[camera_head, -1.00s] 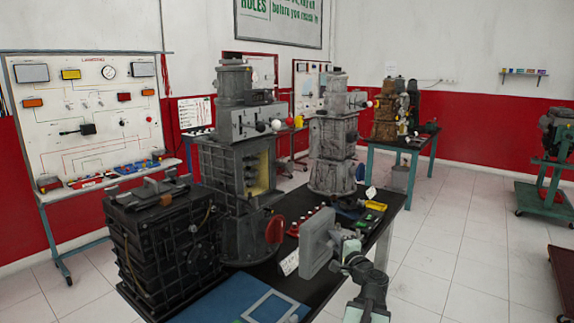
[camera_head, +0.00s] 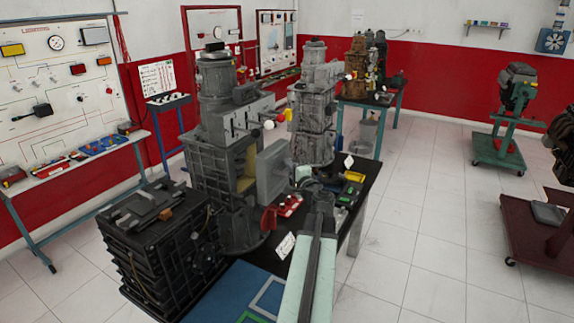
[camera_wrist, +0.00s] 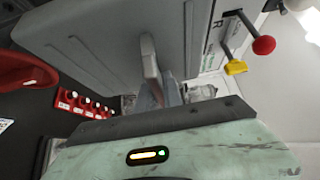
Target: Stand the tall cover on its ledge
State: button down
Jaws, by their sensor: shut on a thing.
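The tall cover (camera_head: 272,172) is a plain grey slab, held upright in front of a tall dark-grey engine trainer (camera_head: 205,165). My gripper (camera_head: 300,180) is shut on the cover from its near right side. In the wrist view the cover (camera_wrist: 115,35) fills the upper left, with my gripper (camera_wrist: 158,85) at its near face. A yellow-lined opening (camera_head: 246,172) in the trainer shows just left of the cover, which hides part of it. I cannot make out the ledge clearly, nor whether the cover touches the trainer.
A red handle (camera_head: 268,219) sticks out low beside the trainer. A red switch strip (camera_head: 289,206) lies on the black bench. A black ribbed block (camera_head: 165,250) stands at the front left, near a blue mat (camera_head: 222,300). Another grey trainer (camera_head: 312,120) stands behind.

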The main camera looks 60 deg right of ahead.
aim_at(277, 173)
jog(key=w, duration=0.8)
jog(key=shift+w, duration=0.3)
jog(key=shift+a, duration=0.2)
dwell(0.4)
jog(key=shift+f+b, duration=0.65)
jog(key=shift+b, duration=0.05)
dwell(1.2)
jog(key=c, duration=1.4)
grip_release()
jog(key=v, duration=0.8)
